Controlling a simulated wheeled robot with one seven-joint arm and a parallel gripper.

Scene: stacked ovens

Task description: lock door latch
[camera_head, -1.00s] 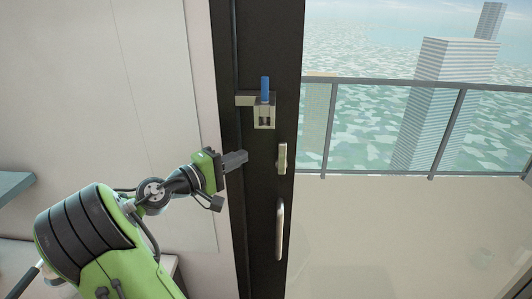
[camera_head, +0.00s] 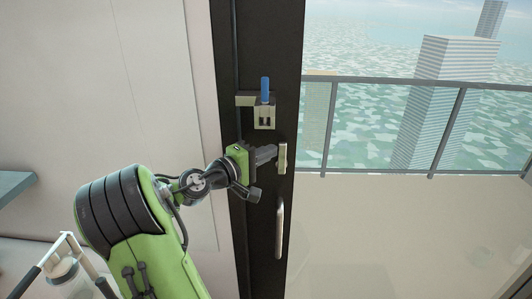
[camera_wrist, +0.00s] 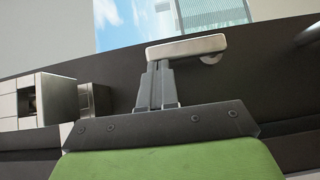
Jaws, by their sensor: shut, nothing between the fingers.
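A dark door frame (camera_head: 262,215) carries a pale metal latch body (camera_head: 264,115) with a blue lever (camera_head: 265,88) standing upright on it. Below it is a small pale handle plate (camera_head: 283,158), and lower still a long vertical pull handle (camera_head: 280,230). My gripper (camera_head: 274,152) is shut and empty, its fingertips close to the left side of the small plate. In the wrist view my gripper (camera_wrist: 155,75) points at a pale bar-shaped handle (camera_wrist: 187,46); I cannot tell whether they touch. The boxy latch body (camera_wrist: 45,100) shows at the left there; the blue lever is not visible.
A glass pane right of the frame shows a balcony railing (camera_head: 430,85) and a tower outside. A pale wall (camera_head: 100,90) is at the left.

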